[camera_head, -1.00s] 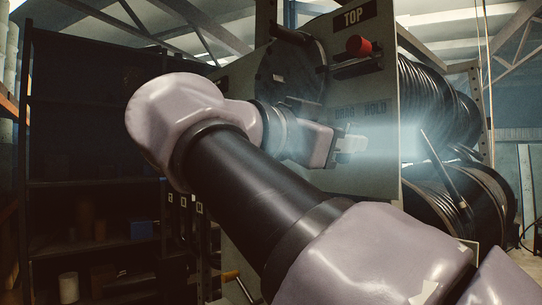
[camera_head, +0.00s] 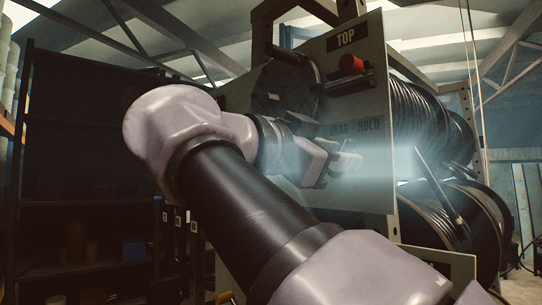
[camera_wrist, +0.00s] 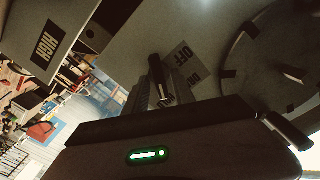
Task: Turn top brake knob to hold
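The grey panel (camera_head: 372,190) carries a TOP sign (camera_head: 346,38) and, lower, a DRAG and HOLD label (camera_head: 354,127). A red knob (camera_head: 351,64) sits on a black bracket below the TOP sign. My gripper (camera_head: 347,162) is just below the DRAG and HOLD label, close to the panel.
A dark round disc (camera_head: 285,90) is on the panel left of the red knob. Black hose reels (camera_head: 430,115) are at the right. A dark shelf (camera_head: 85,155) stands at the left.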

